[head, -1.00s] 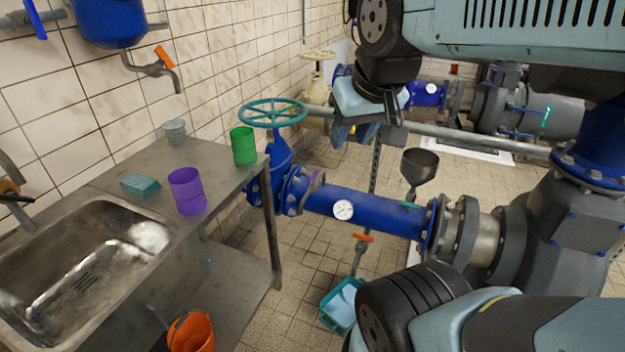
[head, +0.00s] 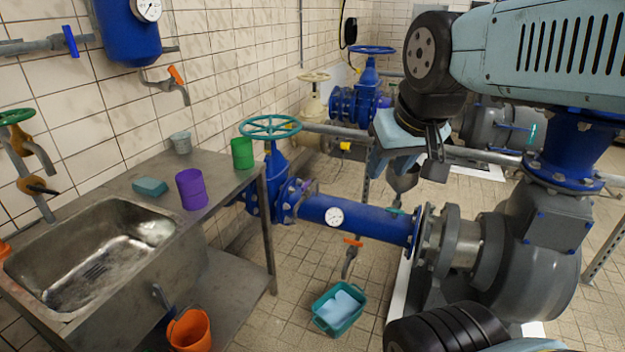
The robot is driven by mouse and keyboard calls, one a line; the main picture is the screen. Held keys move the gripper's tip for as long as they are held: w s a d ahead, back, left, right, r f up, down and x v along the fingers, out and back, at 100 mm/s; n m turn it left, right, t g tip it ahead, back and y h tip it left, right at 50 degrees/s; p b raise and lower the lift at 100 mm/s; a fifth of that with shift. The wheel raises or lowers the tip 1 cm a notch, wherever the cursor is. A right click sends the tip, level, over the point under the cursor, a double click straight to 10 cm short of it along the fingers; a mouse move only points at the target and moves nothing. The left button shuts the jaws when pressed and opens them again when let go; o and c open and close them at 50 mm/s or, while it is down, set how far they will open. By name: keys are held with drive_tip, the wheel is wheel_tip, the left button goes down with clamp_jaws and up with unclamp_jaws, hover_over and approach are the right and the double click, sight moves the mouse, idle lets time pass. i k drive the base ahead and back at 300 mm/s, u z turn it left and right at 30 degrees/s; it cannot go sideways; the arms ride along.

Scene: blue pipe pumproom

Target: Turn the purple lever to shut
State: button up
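A small purple lever (head: 307,187) shows by the flange at the left end of the blue horizontal pipe (head: 360,221). It is small in this view, and its exact angle is hard to make out. My gripper (head: 428,152) hangs in the air at the right of the lever, below my black and light-blue arm. It is clear of the lever in the picture and appears nearer to me. Its fingers are dark and partly covered by the arm, so I cannot tell whether they are open or shut.
A metal sink table (head: 225,185) with a purple cup (head: 192,189) and a green cup (head: 242,153) stands left of the pipe. A teal handwheel (head: 270,127) rises beside the lever.

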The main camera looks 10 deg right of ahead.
sight(305, 186)
drive_tip(key=z, duration=0.15)
drive_tip(key=i, duration=0.9)
drive_tip(key=u, duration=0.15)
